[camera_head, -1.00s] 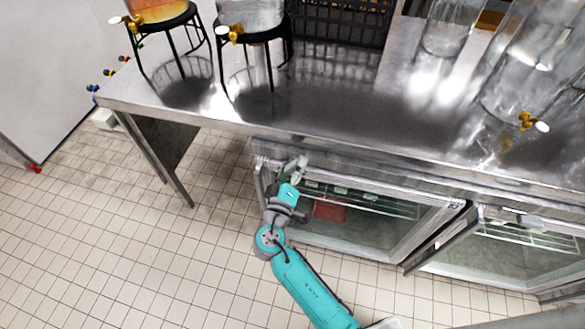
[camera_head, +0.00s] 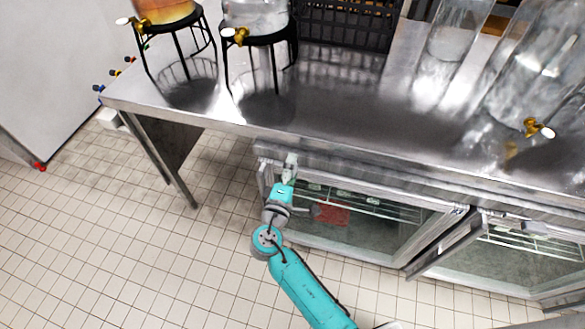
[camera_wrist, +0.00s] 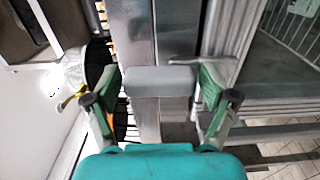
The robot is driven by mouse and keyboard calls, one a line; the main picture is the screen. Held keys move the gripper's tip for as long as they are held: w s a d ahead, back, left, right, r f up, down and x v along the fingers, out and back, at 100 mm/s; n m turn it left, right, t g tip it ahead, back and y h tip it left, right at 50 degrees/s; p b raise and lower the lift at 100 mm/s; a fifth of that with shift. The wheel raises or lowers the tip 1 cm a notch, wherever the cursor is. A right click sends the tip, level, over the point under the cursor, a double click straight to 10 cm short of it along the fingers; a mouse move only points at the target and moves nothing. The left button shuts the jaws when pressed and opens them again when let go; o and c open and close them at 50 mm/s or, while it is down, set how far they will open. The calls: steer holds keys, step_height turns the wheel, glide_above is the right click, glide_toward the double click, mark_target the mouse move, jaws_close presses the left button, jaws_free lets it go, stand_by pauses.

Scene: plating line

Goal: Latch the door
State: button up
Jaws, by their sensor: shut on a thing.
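The left glass-fronted cabinet door (camera_head: 385,256) has a metal frame and sits under the steel counter. It also shows at the right of the wrist view (camera_wrist: 218,30). I cannot tell whether it is fully closed against its frame. My gripper (camera_head: 290,160) is at the upper left corner of this door, just below the counter edge. In the wrist view, my gripper (camera_wrist: 158,82) has its two green fingers on either side of a smooth grey block (camera_wrist: 160,79), seemingly the latch handle, and is shut on it. The latch's catch is hidden.
A second glass-fronted cabinet (camera_head: 520,262) stands to the right. The steel counter (camera_head: 330,105) overhangs above, carrying drink dispensers on black stands (camera_head: 262,38), a black crate (camera_head: 345,25) and glass jars (camera_head: 448,40). A counter leg (camera_head: 178,185) stands left. The tiled floor (camera_head: 130,255) is clear.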

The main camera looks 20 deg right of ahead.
steer(key=shift+w+r, duration=0.1)
steer(key=shift+r, duration=0.25)
steer(key=o, duration=0.7)
steer(key=shift+o, duration=0.8)
steer(key=shift+d+f, duration=0.1)
steer(key=shift+f, duration=0.1)
steer(key=v, duration=1.2)
